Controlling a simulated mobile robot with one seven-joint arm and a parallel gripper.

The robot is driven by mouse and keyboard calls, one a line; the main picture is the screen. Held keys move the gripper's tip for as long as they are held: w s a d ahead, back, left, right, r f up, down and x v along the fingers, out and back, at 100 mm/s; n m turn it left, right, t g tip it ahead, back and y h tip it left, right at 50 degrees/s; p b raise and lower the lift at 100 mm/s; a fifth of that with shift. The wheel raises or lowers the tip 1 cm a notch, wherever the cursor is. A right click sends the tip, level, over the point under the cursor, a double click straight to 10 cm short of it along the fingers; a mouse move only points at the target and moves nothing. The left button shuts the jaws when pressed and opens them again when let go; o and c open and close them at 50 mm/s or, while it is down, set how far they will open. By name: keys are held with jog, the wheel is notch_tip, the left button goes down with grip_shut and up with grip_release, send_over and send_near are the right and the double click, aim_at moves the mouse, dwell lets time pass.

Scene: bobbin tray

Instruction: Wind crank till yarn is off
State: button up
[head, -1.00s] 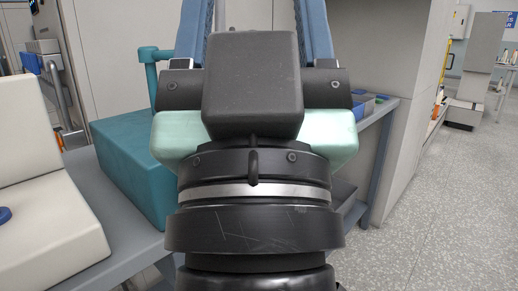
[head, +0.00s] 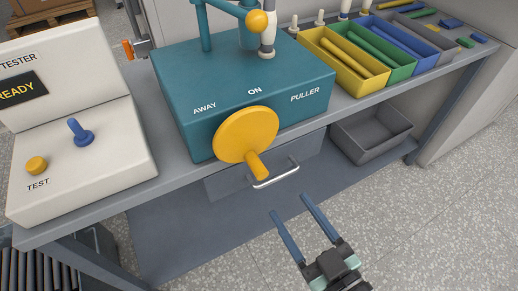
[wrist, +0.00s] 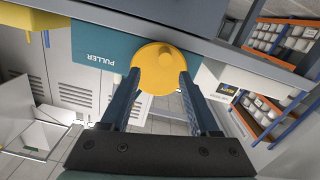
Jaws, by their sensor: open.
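The crank is a yellow disc (head: 240,132) with a peg handle (head: 257,166) on the front of the teal puller box (head: 185,75), lettered AWAY, ON and PULLER. A grey and white bobbin-like piece (head: 267,42) stands on top, beside a teal post and an arm ending in a yellow ball (head: 261,21). I cannot make out yarn on it. My gripper (head: 290,206) is open and empty, low in front of the bench, its fingers pointing toward the crank but apart from it. In the wrist view the crank disc (wrist: 157,55) shows between and beyond the fingertips.
A cream tester (head: 90,165) with a blue lever and yellow button stands left of the puller. Yellow (head: 348,82), green and blue bins with rods line the right. A drawer handle (head: 277,176) juts below the crank. Floor in front is clear.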

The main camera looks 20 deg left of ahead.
aim_at(249, 155)
jog(key=shift+y, duration=0.3)
jog(key=x, duration=1.2)
jog(key=shift+s+a+p, duration=0.3)
jog(key=shift+a+p, duration=0.05)
grip_shut()
